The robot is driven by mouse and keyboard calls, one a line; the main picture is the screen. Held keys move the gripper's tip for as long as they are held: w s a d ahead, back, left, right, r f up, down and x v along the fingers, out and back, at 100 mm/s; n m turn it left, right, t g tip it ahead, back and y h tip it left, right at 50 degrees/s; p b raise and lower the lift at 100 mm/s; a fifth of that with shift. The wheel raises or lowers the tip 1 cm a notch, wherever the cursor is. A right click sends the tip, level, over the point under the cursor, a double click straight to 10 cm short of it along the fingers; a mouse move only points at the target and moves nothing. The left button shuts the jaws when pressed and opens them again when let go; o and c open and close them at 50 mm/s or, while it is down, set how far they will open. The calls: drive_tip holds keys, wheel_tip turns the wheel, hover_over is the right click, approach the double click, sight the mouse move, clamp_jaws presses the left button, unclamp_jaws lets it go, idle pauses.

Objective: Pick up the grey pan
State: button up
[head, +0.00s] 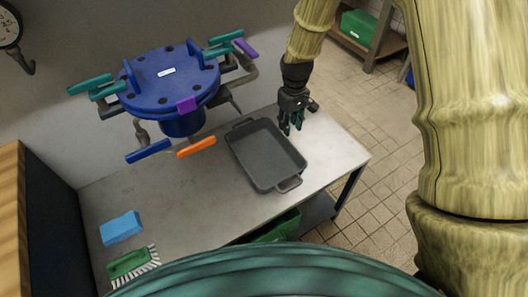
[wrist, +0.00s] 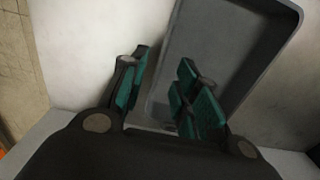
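The grey pan (head: 265,153) is a rectangular, dark grey, empty tray-like pan with a handle at each short end. It lies flat on the grey table (head: 190,205). My gripper (head: 291,125) is at the pan's upper right long side in the head view, pointing down. In the wrist view my gripper (wrist: 162,95) is open, its green-padded fingers apart. There the pan (wrist: 225,50) fills the upper right, and its near side wall passes between the fingers, one finger over the inside and one outside. I cannot tell whether either finger touches it.
A blue flanged pipe fitting (head: 168,78) with coloured handles stands behind the pan. A blue sponge (head: 121,227) and a green brush (head: 132,263) lie at the table's left. A green crate (head: 275,229) sits below the table. The table's middle is clear.

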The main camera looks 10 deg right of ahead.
sight(285, 140)
drive_tip(key=f, duration=0.3)
drive_tip(key=shift+w+a+f, duration=0.2)
drive_tip(key=shift+a+f, duration=0.15)
drive_tip(key=shift+f, duration=0.05)
drive_tip(key=shift+a+f, duration=0.1)
drive_tip(key=shift+f, duration=3)
drive_tip(key=shift+c, duration=0.5)
clamp_jaws()
drive_tip(key=shift+r, duration=0.1)
